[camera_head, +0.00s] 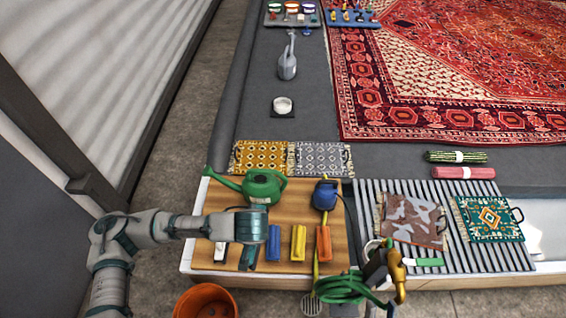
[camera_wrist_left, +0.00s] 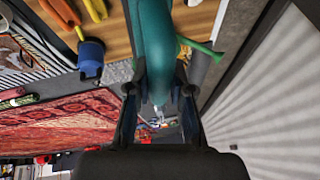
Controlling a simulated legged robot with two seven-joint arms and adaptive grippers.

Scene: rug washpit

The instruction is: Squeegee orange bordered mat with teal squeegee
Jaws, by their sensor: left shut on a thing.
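My left gripper (camera_head: 258,222) reaches in from the left, low over the wooden board. The left wrist view shows its dark fingers (camera_wrist_left: 160,110) shut around a long teal thing (camera_wrist_left: 150,45), which looks like the teal squeegee. In the head view a dark teal end of the squeegee (camera_head: 248,257) shows just below the gripper. I cannot tell if it touches the board. A yellow-orange patterned mat (camera_head: 262,157) lies behind the board. A brown blotched mat (camera_head: 408,222) and a teal mat with an orange medallion (camera_head: 488,218) lie on the slatted rack. No mat clearly shows an orange border.
The slatted rack (camera_head: 470,258) has bare slats in front.

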